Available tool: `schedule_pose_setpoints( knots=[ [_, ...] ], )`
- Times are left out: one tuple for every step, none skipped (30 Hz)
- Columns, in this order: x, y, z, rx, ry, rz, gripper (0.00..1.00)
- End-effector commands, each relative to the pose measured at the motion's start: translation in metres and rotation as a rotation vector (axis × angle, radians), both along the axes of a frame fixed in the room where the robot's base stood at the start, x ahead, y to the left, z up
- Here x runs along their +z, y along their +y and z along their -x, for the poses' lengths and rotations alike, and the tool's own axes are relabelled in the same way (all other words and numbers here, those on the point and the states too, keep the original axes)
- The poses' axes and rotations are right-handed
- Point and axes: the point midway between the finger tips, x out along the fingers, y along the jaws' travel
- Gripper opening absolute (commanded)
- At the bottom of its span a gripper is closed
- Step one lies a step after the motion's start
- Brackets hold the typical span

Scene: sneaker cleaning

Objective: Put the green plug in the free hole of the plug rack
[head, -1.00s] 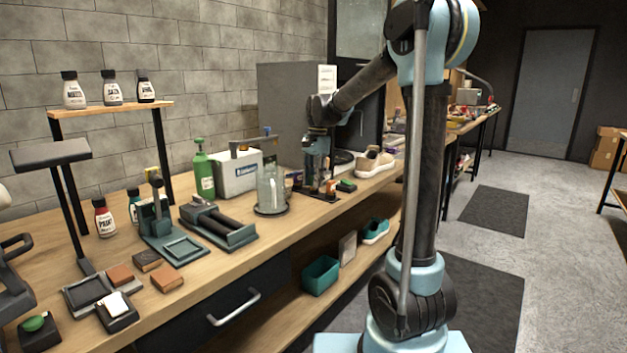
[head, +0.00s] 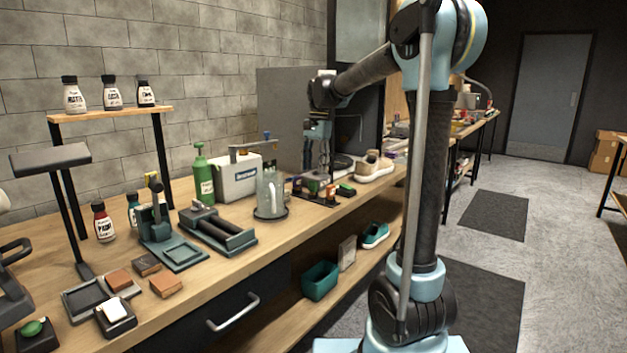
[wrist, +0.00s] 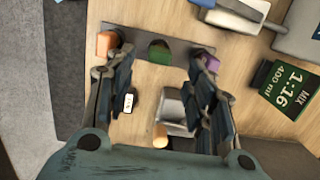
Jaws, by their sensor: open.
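The plug rack (wrist: 134,45) is a dark strip on the wooden bench, near the top of the wrist view; it also shows in the head view (head: 318,202). The green plug (wrist: 160,52) stands in the rack's middle place, between an orange plug (wrist: 106,42) and a purple plug (wrist: 205,62). My gripper (wrist: 158,64) is open and empty, its fingers spread on either side of the green plug's line and apart from it. In the head view my gripper (head: 320,168) hangs above the rack. How deep the plug sits is hidden.
A small black and green item (head: 346,189) lies near the front edge. The bench's front edge is close.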

Motion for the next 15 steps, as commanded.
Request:
schedule_pose_setpoints(
  knots=[
    [0.009, -0.001, -0.001, 0.000, 0.000, 0.000, 0.50],
    [0.014, -0.001, -0.001, 0.000, 0.000, 0.000, 0.50],
    [0.021, -0.002, -0.002, 0.000, 0.000, 0.000, 0.50],
    [0.025, -0.002, -0.002, 0.000, 0.000, 0.000, 0.50],
    [0.029, -0.002, -0.003, -0.001, 0.000, 0.000, 0.50],
    [0.034, -0.003, -0.003, -0.001, 0.000, 0.000, 0.50],
    [0.037, -0.003, -0.004, -0.001, 0.000, 0.000, 0.50],
    [0.040, -0.003, -0.004, -0.001, 0.000, 0.000, 0.50],
    [0.043, -0.004, -0.004, -0.001, 0.000, 0.000, 0.50],
    [0.045, -0.004, -0.004, -0.001, 0.000, 0.000, 0.50],
    [0.046, -0.004, -0.005, -0.001, 0.000, 0.000, 0.50],
    [0.048, -0.004, -0.005, -0.001, 0.000, 0.000, 0.50],
    [0.049, -0.004, -0.005, -0.001, 0.000, 0.000, 0.50],
    [0.049, -0.004, -0.005, -0.001, 0.000, 0.000, 0.50],
    [0.050, -0.004, -0.005, -0.001, 0.000, 0.000, 0.50]
  ],
)
